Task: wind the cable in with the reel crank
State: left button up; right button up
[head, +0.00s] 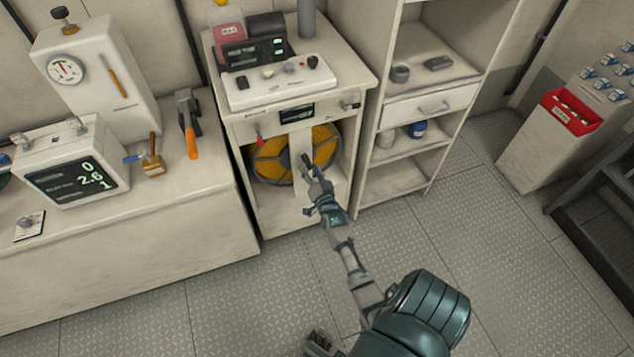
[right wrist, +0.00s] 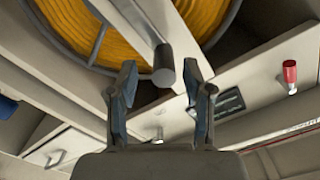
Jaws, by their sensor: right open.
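The cable reel (head: 268,168), wound with yellow cable, sits in the open bay of a cream cabinet. It also shows in the right wrist view (right wrist: 75,25). A pale crank arm (right wrist: 128,14) crosses the reel's face and ends in a grey cylindrical handle (right wrist: 164,68). My right gripper (head: 312,170) is in front of the reel. In the right wrist view its two fingers (right wrist: 162,82) are open, with the handle's end between or just beyond the tips. No grip on it shows.
A red-handled lever (right wrist: 290,75) and a small display (right wrist: 230,103) are on the cabinet front near the reel. An open shelf unit (head: 395,185) stands close on the right. A workbench (head: 120,215) with instruments runs left. The patterned floor is clear.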

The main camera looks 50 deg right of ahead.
jog(key=v, duration=0.9)
jog(key=shift+s, duration=0.2)
jog(key=shift+d, duration=0.1)
